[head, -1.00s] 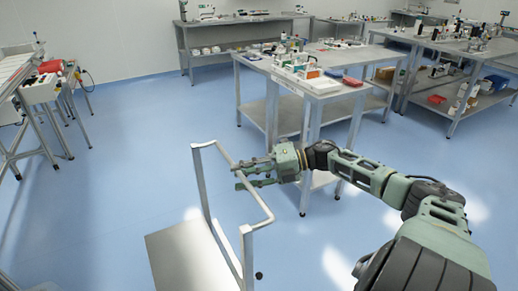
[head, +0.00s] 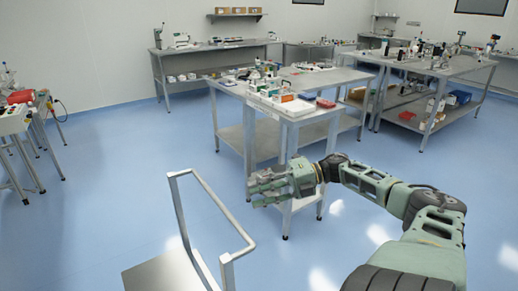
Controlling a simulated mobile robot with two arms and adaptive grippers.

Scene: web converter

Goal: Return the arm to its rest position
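My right arm (head: 372,180) comes in from the lower right and reaches out to the left, bent at its joints. My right gripper (head: 262,189), green with dark joints, is at its end. Its fingers point left and stand apart, with nothing seen between them. The gripper shows just right of the cart's metal handle (head: 214,207), with a gap between them in the picture. My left arm and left gripper are not in view.
A metal push cart (head: 165,272) stands at lower left. A steel workbench (head: 292,112) with small equipment is behind my gripper. More benches (head: 428,68) stand at right and a long one (head: 200,52) at the back wall. Blue floor (head: 120,160) is open at left.

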